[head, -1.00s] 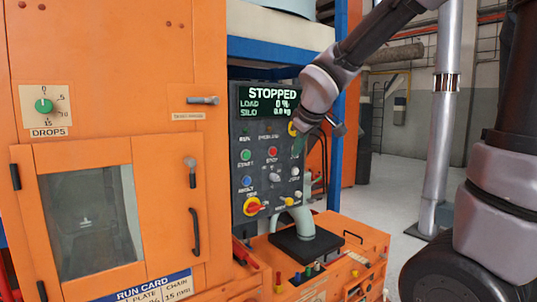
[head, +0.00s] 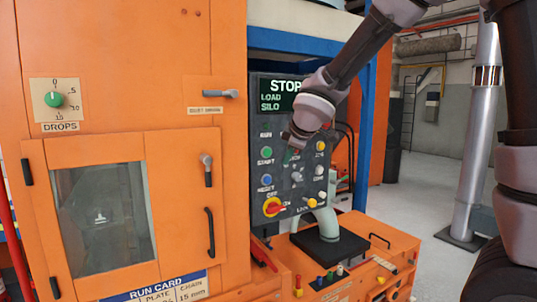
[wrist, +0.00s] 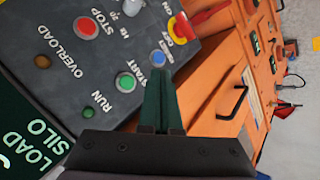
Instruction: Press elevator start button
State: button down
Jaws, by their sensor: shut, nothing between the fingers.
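The dark control panel (head: 262,110) stands right of the orange cabinet. The green START button (head: 266,152) is visible at its left side, and it also shows in the wrist view (wrist: 125,82). My gripper (head: 289,156) is in front of the panel, to the right of START, and hides the STOP button in the head view. In the wrist view its green fingers (wrist: 158,85) are together and empty. Their tips appear beside START, close to the blue RESET button (wrist: 158,58). I cannot tell whether they touch the panel.
The red STOP button (wrist: 86,28) shows in the wrist view. A red-yellow rotary switch (head: 273,207) is low on the panel. My arm covers part of the display (head: 278,95), which begins "STOP". An orange bench (head: 350,262) stands below. Open floor lies right.

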aim_at(268, 157)
jog(key=shift+w+a, duration=0.75)
jog(key=shift+w, duration=0.35)
jog(key=shift+w+a, duration=0.75)
jog(key=shift+w, duration=0.35)
jog(key=shift+w+a, duration=0.75)
jog(key=shift+w, duration=0.35)
jog(key=shift+w+a, duration=0.1)
jog(key=shift+w, duration=0.05)
jog(key=shift+w+a, duration=0.15)
jog(key=shift+w, duration=0.05)
jog(key=shift+w+a, duration=0.25)
jog(key=shift+w, duration=0.1)
dwell(0.4)
jog(key=shift+s+d, duration=0.45)
jog(key=shift+s, duration=0.25)
jog(key=s+d, duration=0.1)
jog(key=s, duration=0.1)
jog(key=s+d, duration=0.1)
jog(key=s, duration=0.1)
jog(key=shift+d, duration=0.4)
